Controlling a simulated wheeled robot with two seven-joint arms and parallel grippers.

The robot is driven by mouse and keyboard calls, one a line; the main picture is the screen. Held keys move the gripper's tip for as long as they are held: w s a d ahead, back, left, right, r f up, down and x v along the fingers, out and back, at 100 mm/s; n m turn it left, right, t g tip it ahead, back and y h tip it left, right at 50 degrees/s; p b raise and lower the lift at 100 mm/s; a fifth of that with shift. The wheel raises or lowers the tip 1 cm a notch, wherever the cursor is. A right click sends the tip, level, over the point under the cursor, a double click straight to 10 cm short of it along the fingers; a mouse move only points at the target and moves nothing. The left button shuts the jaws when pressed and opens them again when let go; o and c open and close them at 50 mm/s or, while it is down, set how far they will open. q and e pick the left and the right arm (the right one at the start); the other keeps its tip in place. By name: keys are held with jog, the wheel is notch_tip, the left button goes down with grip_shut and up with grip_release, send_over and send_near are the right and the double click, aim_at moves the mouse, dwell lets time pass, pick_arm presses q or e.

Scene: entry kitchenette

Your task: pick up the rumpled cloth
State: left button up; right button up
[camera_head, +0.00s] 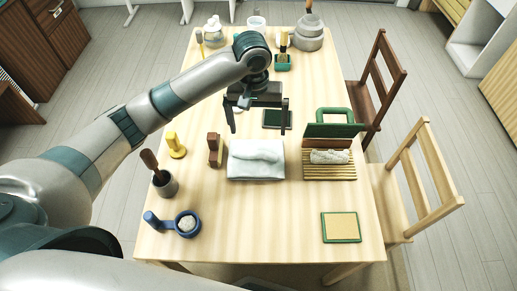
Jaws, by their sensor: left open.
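A white rumpled cloth (256,168) lies near the middle of the wooden table, with a raised fold along its top. My left gripper (259,129) points down over the table at the far edge of the cloth. Its two fingers are spread wide with nothing between them. I cannot tell its exact height above the cloth. My right gripper is not in view.
A slatted tray (330,172) with a pale textured bundle (329,157) and a raised green lid stands right of the cloth. A brown wooden block (215,150) and yellow object (175,146) stand left. The table's near middle is clear. Chairs (405,185) line the right.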

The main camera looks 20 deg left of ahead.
pick_arm(q)
jog(key=shift+w+a+r+n+y, duration=0.2)
jog(key=shift+w+a+r, duration=0.2)
jog(key=shift+w+r, duration=0.15)
jog(key=shift+w+a+r+n+y, duration=0.1)
jog(key=shift+w+a+r+n, duration=0.1)
jog(key=shift+w+a+r, duration=0.3)
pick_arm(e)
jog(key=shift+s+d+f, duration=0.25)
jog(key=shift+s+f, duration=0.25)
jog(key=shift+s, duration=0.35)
pick_arm(q)
jog(key=shift+s+d, duration=0.1)
jog(key=p, duration=0.2)
send_over(256, 152)
jog(key=f, duration=1.2)
jog(key=shift+a, duration=0.2)
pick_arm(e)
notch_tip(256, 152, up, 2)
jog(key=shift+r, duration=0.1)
pick_arm(q)
jog(key=shift+f+p, duration=0.4)
jog(key=shift+f, duration=0.05)
notch_tip(256, 152, down, 3)
jog(key=shift+d+f+p, duration=0.1)
jog(key=shift+d+p, duration=0.05)
jog(key=shift+p, duration=0.4)
jog(key=shift+f, duration=0.6)
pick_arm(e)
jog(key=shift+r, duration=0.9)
